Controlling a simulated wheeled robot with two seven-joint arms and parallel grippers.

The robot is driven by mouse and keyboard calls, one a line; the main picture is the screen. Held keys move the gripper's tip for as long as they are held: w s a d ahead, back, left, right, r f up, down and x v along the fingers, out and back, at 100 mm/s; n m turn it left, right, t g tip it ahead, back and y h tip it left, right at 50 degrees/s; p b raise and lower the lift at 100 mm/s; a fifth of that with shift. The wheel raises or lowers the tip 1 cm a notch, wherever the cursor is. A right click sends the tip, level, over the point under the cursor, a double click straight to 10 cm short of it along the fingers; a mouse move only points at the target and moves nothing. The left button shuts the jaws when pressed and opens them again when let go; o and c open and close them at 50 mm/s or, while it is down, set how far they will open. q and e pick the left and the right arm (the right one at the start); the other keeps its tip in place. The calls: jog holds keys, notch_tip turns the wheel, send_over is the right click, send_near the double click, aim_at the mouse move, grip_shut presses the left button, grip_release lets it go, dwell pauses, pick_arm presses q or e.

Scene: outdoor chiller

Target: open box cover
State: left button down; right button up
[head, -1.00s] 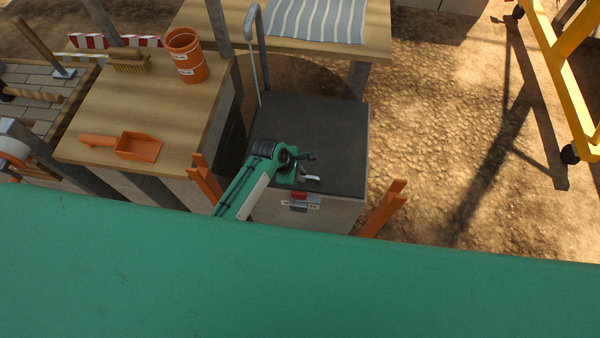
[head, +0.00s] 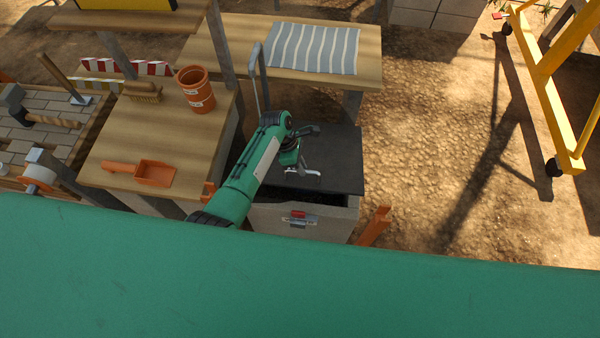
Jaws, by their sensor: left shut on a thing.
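The box (head: 300,222) is a light grey chest with a red-and-grey latch plate on its front. Its dark cover (head: 335,158) is raised at the front, and a dark gap shows between it and the front wall. My left gripper (head: 299,167) is at the cover's front edge, shut on the pale cover handle (head: 312,174). My green left arm hides part of the cover's left side. My right gripper is not in view.
A wooden table (head: 110,150) at left holds an orange scoop (head: 155,173), a brush (head: 143,93) and a terracotta pot (head: 197,92). Behind the box is a bench with a striped cloth (head: 313,48). A yellow wheeled frame (head: 550,90) stands right; the ground between is clear.

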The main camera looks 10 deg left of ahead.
pick_arm(q)
jog(key=w+r+p, duration=0.3)
jog(key=w+r, duration=0.3)
jog(key=r, duration=0.2)
jog(key=shift+r, duration=0.25)
jog(key=shift+a, duration=0.1)
